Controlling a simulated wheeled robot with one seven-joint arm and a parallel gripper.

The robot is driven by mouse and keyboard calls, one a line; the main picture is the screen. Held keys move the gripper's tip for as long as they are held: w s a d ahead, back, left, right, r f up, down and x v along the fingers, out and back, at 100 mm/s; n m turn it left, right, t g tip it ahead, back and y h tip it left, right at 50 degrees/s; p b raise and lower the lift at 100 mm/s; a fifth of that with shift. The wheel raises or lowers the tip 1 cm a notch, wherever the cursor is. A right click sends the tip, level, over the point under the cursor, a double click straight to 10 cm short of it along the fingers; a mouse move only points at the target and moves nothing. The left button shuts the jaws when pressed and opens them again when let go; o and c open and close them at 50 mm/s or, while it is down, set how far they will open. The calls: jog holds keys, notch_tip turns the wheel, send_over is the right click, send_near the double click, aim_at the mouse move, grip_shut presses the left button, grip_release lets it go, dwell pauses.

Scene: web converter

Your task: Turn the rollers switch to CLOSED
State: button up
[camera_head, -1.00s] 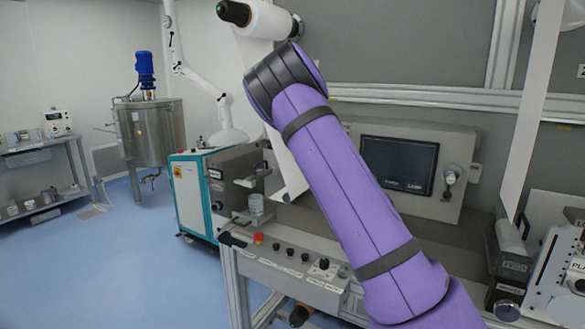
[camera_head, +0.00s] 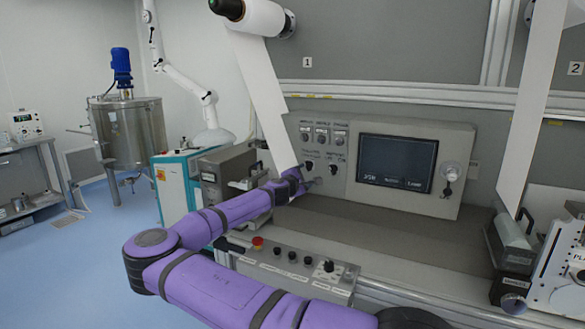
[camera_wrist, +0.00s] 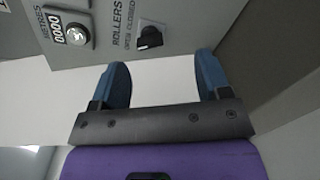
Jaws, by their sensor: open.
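The rollers switch (camera_wrist: 150,37) is a small black knob on a grey panel in the wrist view. Its printed label reads ROLLERS with OPEN CLOSED beside it. Which way the knob points I cannot tell. My gripper (camera_wrist: 162,63) is open and empty, with two blue fingers spread apart. The knob lies just beyond the fingertips, roughly in line with the gap between them, and not gripped. In the head view my gripper (camera_head: 310,183) is at the low left part of the control panel, just below two dark knobs; which of them is the rollers switch is unclear there.
A METRES counter with a silver knob (camera_wrist: 76,34) sits beside the switch. A screen (camera_head: 396,162) is right of the panel. A white web strip (camera_head: 262,95) hangs close to my gripper. A lower button box (camera_head: 290,262) with a red button stands in front.

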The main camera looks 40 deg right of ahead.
aim_at(307, 168)
jog(key=shift+n+t, duration=0.5)
jog(key=shift+n, duration=0.1)
jog(key=w+d, duration=0.4)
jog(key=d, duration=0.1)
jog(key=w+d, duration=0.2)
jog(key=d, duration=0.1)
jog(key=shift+w+d+r, duration=0.1)
jog(key=shift+w, duration=0.2)
jog(key=c, duration=0.9)
